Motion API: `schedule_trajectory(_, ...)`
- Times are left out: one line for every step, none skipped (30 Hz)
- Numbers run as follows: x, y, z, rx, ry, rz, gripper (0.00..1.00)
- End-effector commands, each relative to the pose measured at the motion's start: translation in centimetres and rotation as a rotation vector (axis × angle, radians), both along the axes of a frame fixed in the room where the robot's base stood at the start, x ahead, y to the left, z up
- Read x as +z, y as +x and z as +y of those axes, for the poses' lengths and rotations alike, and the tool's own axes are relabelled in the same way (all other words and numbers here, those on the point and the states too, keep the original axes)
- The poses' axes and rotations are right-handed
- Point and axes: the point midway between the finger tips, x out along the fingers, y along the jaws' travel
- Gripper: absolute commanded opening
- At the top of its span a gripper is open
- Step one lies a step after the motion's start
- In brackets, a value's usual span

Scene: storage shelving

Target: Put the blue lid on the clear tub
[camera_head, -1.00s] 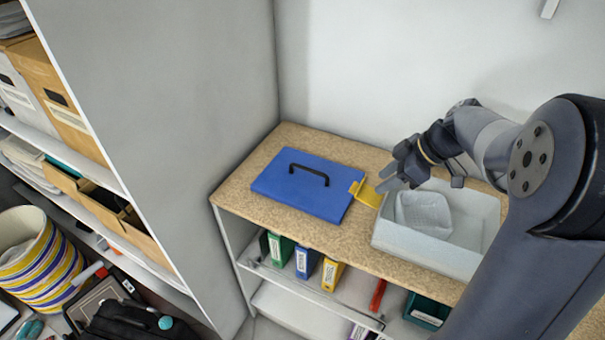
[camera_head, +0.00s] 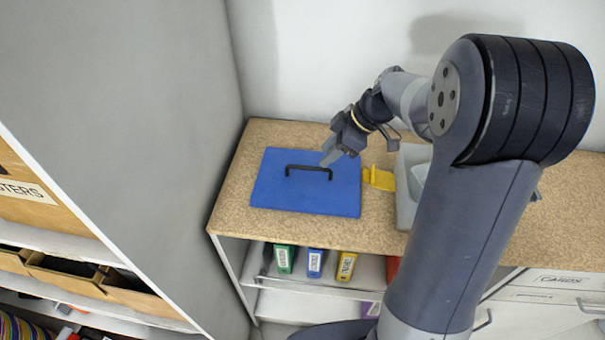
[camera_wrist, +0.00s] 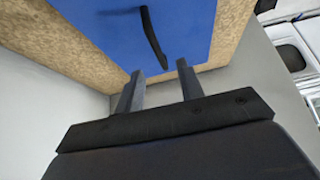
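The blue lid (camera_head: 275,185) lies flat on the speckled counter, with a black bar handle (camera_head: 308,168) on top. The lid also shows in the wrist view (camera_wrist: 105,35), with its handle (camera_wrist: 152,38) reaching down near my fingertips. The clear tub (camera_head: 405,190) stands on the counter to the right of the lid, largely hidden behind my arm. My gripper (camera_head: 334,154) is by the right end of the handle. Its two fingers are apart with nothing between them in the wrist view (camera_wrist: 160,76). I cannot tell its exact height above the lid.
A yellow piece (camera_head: 379,179) lies between the lid and the tub. The counter (camera_head: 232,200) is bounded by a grey side panel (camera_head: 130,120) at the left and a wall behind. Green, blue and yellow binders (camera_head: 315,263) stand on the shelf below.

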Motion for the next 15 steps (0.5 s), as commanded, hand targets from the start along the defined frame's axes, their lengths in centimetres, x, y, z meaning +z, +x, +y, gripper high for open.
schedule_trajectory(-0.7,0.0,0.6,0.002,0.001,0.005,0.36)
schedule_trajectory(-1.1,0.0,0.9,0.002,0.001,0.005,0.36)
schedule_trajectory(-1.6,0.1,1.1,0.002,0.002,0.004,0.36)
schedule_trajectory(-1.9,0.2,1.3,0.002,0.001,0.003,0.36)
schedule_trajectory(-2.2,0.2,1.5,0.004,0.001,0.004,0.36)
schedule_trajectory(-2.5,0.3,1.7,0.002,0.000,0.002,0.36)
schedule_trajectory(-2.6,0.3,1.8,0.002,0.000,0.002,0.36)
schedule_trajectory(-2.7,0.3,1.8,0.002,0.000,0.001,0.36)
schedule_trajectory(-2.9,0.3,2.0,0.002,0.000,0.002,0.36)
schedule_trajectory(-3.0,0.4,2.1,0.002,0.001,0.002,0.36)
schedule_trajectory(-3.2,0.4,2.2,0.001,0.002,0.003,0.36)
schedule_trajectory(-3.5,0.5,2.4,0.000,0.001,0.004,0.36)
schedule_trajectory(-3.8,0.5,2.7,0.002,0.001,0.005,0.36)
schedule_trajectory(-4.1,0.6,2.9,0.003,0.000,0.004,0.36)
schedule_trajectory(-4.6,0.7,3.2,0.003,0.001,0.006,0.36)
